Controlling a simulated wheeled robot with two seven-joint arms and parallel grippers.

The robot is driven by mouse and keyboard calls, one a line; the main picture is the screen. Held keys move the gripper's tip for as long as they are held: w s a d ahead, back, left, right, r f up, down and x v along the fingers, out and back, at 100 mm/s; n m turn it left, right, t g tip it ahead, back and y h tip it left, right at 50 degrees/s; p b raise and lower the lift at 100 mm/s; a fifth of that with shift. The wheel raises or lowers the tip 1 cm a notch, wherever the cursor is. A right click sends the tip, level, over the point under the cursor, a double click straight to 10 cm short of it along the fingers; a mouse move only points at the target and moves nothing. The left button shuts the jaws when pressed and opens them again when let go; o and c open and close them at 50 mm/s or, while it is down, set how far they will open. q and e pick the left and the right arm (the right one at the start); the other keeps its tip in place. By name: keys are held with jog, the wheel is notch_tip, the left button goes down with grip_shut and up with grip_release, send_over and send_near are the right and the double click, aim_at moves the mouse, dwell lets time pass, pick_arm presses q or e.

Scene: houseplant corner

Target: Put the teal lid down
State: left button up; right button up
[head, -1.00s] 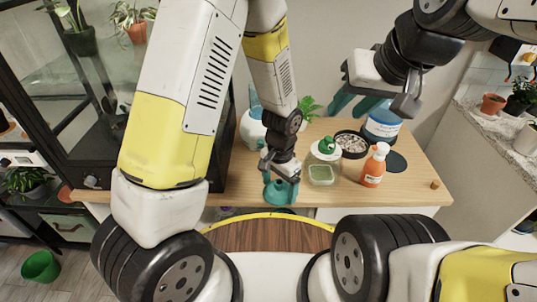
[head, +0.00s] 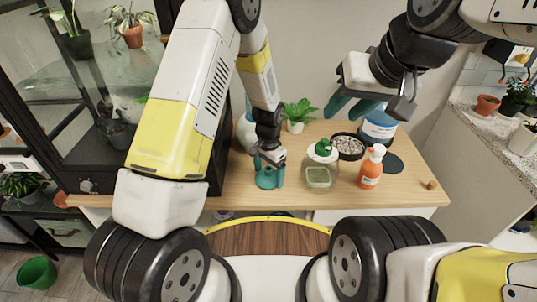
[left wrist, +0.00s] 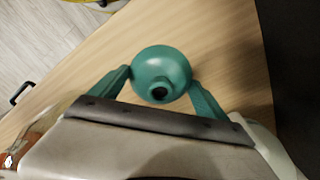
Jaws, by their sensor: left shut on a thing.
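The teal lid (left wrist: 162,72) is round with a dark-centred knob; in the left wrist view it sits between the two teal fingertips of my left gripper (left wrist: 161,84). In the head view my left gripper (head: 269,173) is low at the table's left front part, shut on the lid, and its fingers largely hide the lid. I cannot tell whether the lid touches the wooden table (head: 235,185). My right gripper (head: 352,106) is open and empty, raised in front of a white tub with a blue label (head: 379,129).
A dark disc (head: 393,163) lies behind the bottle. A potted plant (head: 297,113) stands behind. The right front table is mostly clear.

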aim_at(269, 169)
pick_arm(q)
jog(key=o, duration=1.2)
jog(key=shift+f, duration=0.1)
jog(key=shift+c, duration=0.2)
notch_tip(269, 169, up, 12)
jog(key=shift+r, duration=0.2)
jog(key=shift+s, duration=0.1)
